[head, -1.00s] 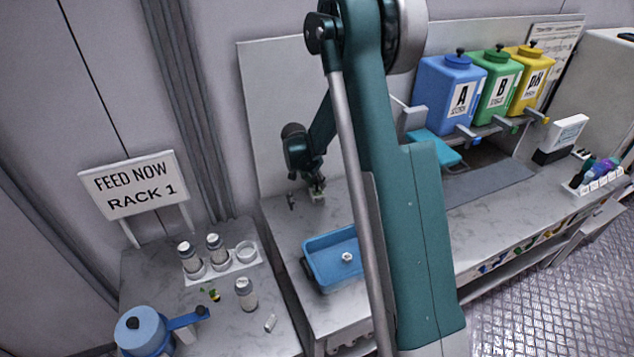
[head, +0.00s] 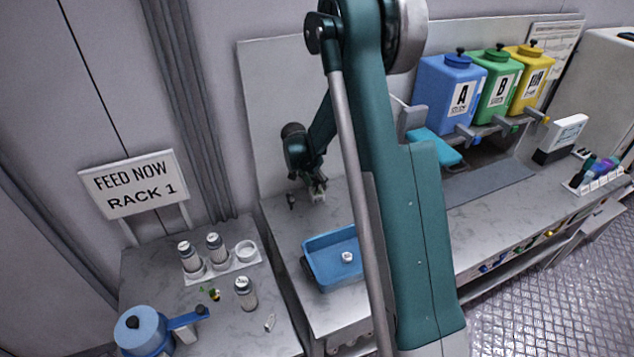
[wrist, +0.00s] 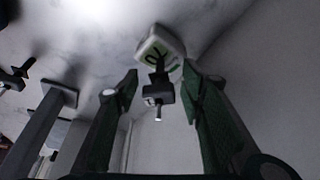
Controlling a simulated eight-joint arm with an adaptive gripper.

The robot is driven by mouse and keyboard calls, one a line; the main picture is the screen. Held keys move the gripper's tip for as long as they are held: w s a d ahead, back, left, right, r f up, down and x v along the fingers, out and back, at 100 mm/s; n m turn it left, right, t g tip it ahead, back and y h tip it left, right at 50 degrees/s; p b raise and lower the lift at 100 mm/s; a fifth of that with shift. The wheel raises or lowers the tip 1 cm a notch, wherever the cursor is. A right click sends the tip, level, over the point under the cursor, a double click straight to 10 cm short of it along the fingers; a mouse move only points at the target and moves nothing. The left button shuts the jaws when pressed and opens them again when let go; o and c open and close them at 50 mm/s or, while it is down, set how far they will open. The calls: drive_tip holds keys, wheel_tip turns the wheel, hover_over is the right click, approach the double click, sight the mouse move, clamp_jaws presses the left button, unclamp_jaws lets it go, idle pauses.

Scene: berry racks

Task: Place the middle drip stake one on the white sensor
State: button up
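The white sensor (wrist: 152,42), a small pale block with dark and green markings, is in the upper middle of the wrist view. A dark drip stake (wrist: 158,92) overlaps it there, between my fingers; whether it touches the sensor cannot be told. My gripper (wrist: 160,82) is open, one green finger on each side of the stake with a gap to both. In the head view my gripper (head: 317,184) is low over the back bench, and the sensor is too small to make out clearly. Another dark stake (wrist: 18,75) is at the left of the wrist view.
A blue tray (head: 312,268) stands on the bench in front of my gripper. Dark stake-like piece (head: 291,201) stands left of it. Blue, green and yellow tanks (head: 450,88) are at the back right. Bottles (head: 245,293) and a blue can (head: 145,328) are on the left bench.

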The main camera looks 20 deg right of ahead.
drive_tip(key=shift+r, duration=0.15)
drive_tip(key=v, duration=1.2)
idle(0.4)
drive_tip(key=shift+s, duration=0.1)
